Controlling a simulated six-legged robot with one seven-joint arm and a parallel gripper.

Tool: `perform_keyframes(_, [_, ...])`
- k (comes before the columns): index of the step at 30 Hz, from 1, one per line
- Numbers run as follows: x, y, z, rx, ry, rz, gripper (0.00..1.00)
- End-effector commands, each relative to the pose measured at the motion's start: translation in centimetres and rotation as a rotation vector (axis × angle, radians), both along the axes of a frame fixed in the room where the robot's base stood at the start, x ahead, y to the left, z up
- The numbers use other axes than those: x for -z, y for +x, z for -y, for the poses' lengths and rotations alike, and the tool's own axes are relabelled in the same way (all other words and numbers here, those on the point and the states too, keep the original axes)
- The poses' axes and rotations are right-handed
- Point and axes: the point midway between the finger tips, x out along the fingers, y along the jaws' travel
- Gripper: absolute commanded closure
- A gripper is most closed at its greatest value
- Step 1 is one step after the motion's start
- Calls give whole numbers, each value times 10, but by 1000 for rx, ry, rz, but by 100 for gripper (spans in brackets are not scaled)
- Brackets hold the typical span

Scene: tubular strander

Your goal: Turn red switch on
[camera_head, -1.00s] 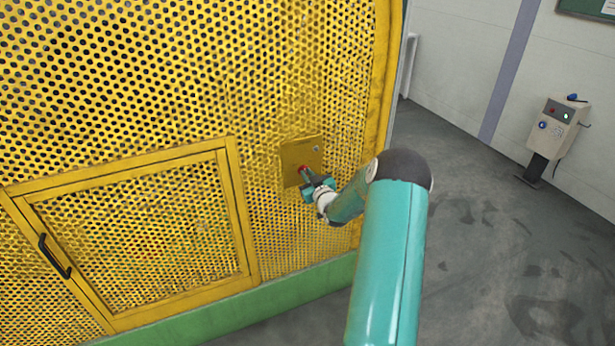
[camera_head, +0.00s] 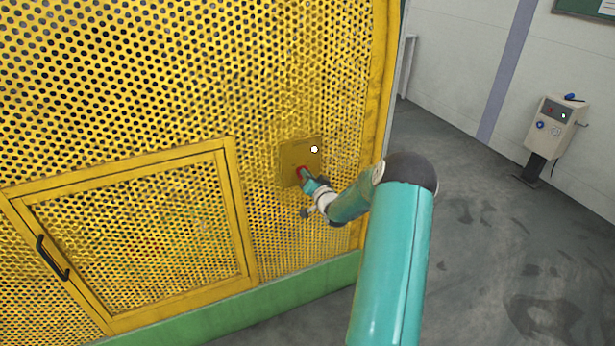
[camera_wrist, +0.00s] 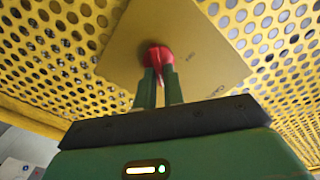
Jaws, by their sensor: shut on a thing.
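The red switch (camera_head: 300,170) sits on a yellow square plate (camera_head: 313,155) mounted on the perforated yellow guard. In the wrist view the red switch (camera_wrist: 158,56) is between the two green fingers, and the plate (camera_wrist: 205,50) fills the area behind it. My gripper (camera_head: 304,176) is at the switch, with its fingers closed on the red knob; it also shows in the wrist view (camera_wrist: 159,74). A small round light (camera_head: 314,149) on the plate shows bright white. The knob's exact angle is partly hidden by the fingers.
A framed mesh door (camera_head: 135,235) with a black handle (camera_head: 52,258) is left of the plate. A green base (camera_head: 250,305) runs below the guard. A control box on a post (camera_head: 553,127) stands by the wall at right. The grey floor between is clear.

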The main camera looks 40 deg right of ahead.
Motion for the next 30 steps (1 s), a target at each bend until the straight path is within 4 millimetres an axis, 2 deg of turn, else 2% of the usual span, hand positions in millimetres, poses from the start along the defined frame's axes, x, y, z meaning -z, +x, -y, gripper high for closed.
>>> perform_keyframes(9, [1,0,0,0,108,30,100])
perform_keyframes(23, [1,0,0,0,124,35,100])
perform_keyframes(24, [1,0,0,-1,124,34,88])
perform_keyframes(27, [1,0,0,0,124,35,68])
perform_keyframes(30, [1,0,0,-1,123,35,68])
